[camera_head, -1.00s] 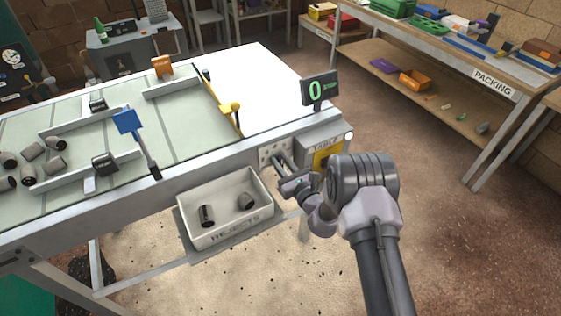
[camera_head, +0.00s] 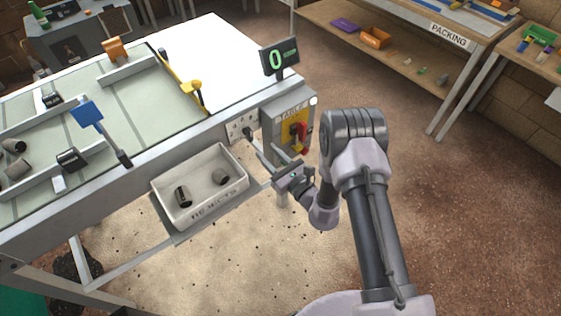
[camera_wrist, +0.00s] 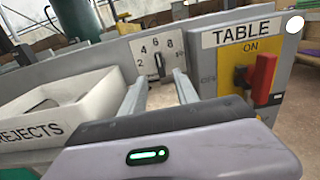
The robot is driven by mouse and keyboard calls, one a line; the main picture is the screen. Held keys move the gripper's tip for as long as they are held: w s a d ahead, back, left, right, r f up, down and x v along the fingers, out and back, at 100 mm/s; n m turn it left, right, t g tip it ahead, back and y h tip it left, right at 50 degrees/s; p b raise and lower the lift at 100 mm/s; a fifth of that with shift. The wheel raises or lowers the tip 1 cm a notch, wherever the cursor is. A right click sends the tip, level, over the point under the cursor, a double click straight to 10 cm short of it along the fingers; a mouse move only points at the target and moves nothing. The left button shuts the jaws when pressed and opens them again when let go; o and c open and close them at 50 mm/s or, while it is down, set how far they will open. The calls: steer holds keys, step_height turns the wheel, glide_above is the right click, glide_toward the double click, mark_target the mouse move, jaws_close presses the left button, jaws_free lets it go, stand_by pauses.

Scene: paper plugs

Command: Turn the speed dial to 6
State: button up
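The speed dial (camera_wrist: 159,64) is a dark knob on a white plate (camera_wrist: 174,72) marked 2, 4, 6, 8 and 10, in the wrist view. Its pointer looks roughly upward, near the 6, but the exact mark is hard to tell. In the head view the dial (camera_head: 247,132) sits on the table's front side. My gripper (camera_wrist: 160,80) is open and empty, with its two fingers reaching toward the dial and the dial showing between them. It also shows in the head view (camera_head: 262,150). Whether the fingertips touch the knob cannot be told.
A TABLE switch with a red handle (camera_wrist: 262,76) on a yellow plate is right of the dial. The white REJECTS bin (camera_head: 205,203) is left and below, holding two dark cylinders. A display (camera_head: 279,57) above reads a green 0. Open floor lies to the right.

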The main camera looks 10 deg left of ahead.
steer(key=v, duration=0.7)
steer(key=shift+p, duration=0.35)
steer(key=shift+a, duration=0.15)
